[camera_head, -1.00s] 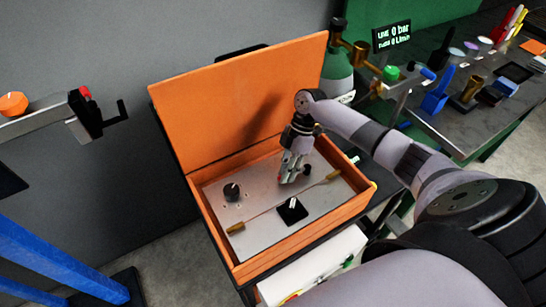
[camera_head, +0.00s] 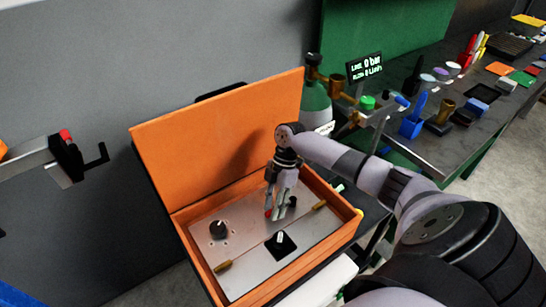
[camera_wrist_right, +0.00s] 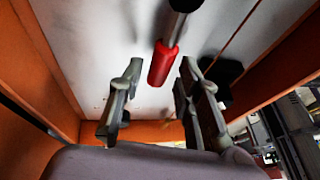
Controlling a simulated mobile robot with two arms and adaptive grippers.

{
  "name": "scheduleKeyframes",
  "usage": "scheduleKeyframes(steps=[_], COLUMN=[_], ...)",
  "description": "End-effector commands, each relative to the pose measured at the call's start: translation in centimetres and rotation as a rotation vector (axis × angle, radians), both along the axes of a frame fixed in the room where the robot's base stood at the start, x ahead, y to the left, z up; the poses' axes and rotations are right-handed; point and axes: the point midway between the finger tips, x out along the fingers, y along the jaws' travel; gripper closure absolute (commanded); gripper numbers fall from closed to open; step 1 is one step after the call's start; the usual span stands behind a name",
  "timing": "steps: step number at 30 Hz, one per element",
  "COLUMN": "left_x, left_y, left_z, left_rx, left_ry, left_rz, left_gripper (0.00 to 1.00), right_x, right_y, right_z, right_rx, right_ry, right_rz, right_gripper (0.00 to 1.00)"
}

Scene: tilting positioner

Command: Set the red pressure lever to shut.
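The red pressure lever (camera_wrist_right: 163,62) shows in the right wrist view as a red grip on a metal rod with a dark end, over a pale panel. In the head view only a small red bit of it (camera_head: 268,213) shows by my fingertips. My right gripper (camera_head: 278,210) reaches down into the orange case, over the panel. In the wrist view the two fingers of the right gripper (camera_wrist_right: 155,105) stand wide apart, with the grip in the gap ahead of them. I see no contact. My left gripper is in neither view.
The orange case (camera_head: 215,135) has its lid up at the back. Its metal panel (camera_head: 240,262) carries a black knob (camera_head: 219,229), a black square switch (camera_head: 280,243) and brass fittings. A green-grey cylinder (camera_head: 315,105) and a cluttered bench (camera_head: 440,150) stand to the right.

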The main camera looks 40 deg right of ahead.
Motion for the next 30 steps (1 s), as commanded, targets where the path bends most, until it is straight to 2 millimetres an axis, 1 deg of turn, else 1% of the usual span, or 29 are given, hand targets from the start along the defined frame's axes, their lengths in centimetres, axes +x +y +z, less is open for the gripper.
scheduleKeyframes(steps=[10, 14, 17, 24, 27, 30], left_x=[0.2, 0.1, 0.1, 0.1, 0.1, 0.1], left_y=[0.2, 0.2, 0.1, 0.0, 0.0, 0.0], left_z=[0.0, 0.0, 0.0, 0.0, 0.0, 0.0], left_rx=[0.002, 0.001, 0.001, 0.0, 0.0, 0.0], left_ry=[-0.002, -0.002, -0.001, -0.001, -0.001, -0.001], left_rz=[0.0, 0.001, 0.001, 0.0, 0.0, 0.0], left_gripper=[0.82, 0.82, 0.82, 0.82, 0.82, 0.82], right_x=[0.0, 0.2, 0.5, 1.3, 1.6, 1.8], right_y=[0.0, -0.3, -1.0, -3.0, -3.7, -4.2], right_z=[0.0, 0.8, 2.3, 7.0, 8.6, 9.8], right_rx=[0.001, 0.001, 0.0, -0.001, 0.0, 0.001], right_ry=[0.0, -0.001, -0.003, -0.002, -0.002, -0.001], right_rz=[-0.001, -0.002, -0.001, -0.002, -0.002, -0.002], right_gripper=[0.62, 0.62, 0.62, 0.62, 0.62, 0.62])
